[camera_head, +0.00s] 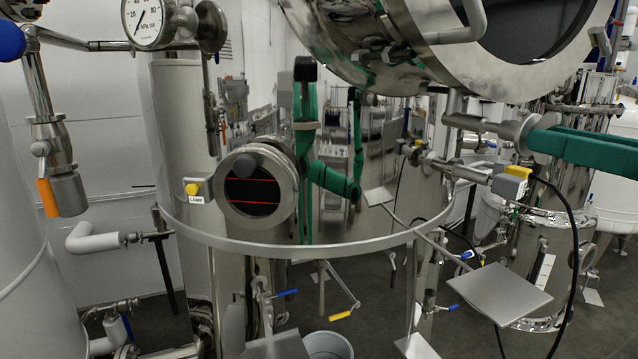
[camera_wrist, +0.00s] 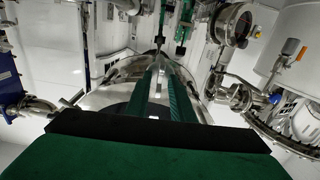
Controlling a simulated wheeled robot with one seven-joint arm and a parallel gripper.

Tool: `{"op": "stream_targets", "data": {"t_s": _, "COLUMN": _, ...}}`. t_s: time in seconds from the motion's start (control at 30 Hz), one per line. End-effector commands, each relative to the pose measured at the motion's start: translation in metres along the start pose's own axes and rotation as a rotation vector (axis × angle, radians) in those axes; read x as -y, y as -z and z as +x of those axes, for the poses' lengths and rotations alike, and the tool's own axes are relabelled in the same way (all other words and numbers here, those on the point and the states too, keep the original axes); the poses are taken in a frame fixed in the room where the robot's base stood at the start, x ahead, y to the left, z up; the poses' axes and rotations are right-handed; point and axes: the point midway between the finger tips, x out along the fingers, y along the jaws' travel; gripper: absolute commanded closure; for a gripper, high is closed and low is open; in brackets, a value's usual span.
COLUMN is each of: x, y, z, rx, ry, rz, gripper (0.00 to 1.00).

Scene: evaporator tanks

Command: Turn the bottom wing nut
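The bottom wing nut appears as a small grey metal piece (camera_head: 532,132) on a short stem below the large round steel hatch (camera_head: 440,22) at the upper right of the head view. My gripper (camera_head: 545,142) reaches in from the right edge, with its two long green fingers at that piece. In the wrist view, my gripper (camera_wrist: 159,70) points forward over the steel hatch, with a narrow gap between the fingers. It looks open. The nut is not clear in the wrist view, and I cannot tell whether the fingers touch it.
A sight glass (camera_head: 256,185) and a pressure gauge (camera_head: 150,20) are at the left. A sensor with a yellow and grey head (camera_head: 512,180) and a black cable sits below my fingers. A flat metal plate (camera_head: 500,292) and a bucket (camera_head: 328,346) are lower. The polished tank mirrors green arm parts.

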Motion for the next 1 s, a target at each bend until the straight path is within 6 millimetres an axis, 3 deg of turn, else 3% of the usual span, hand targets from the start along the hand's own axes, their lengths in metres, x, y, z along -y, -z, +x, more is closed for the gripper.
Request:
{"op": "stream_targets", "data": {"t_s": 0.03, "x": 0.0000, "y": -0.0001, "z": 0.0000, "rx": 0.000, "ry": 0.000, "rz": 0.000, "gripper": 0.90}}
{"op": "stream_targets", "data": {"t_s": 0.1, "x": 0.0000, "y": -0.0001, "z": 0.0000, "rx": 0.000, "ry": 0.000, "rz": 0.000, "gripper": 1.00}}
{"op": "stream_targets", "data": {"t_s": 1.0, "x": 0.0011, "y": -0.0001, "z": 0.0012, "rx": 0.000, "ry": 0.003, "rz": -0.303, "gripper": 1.00}}
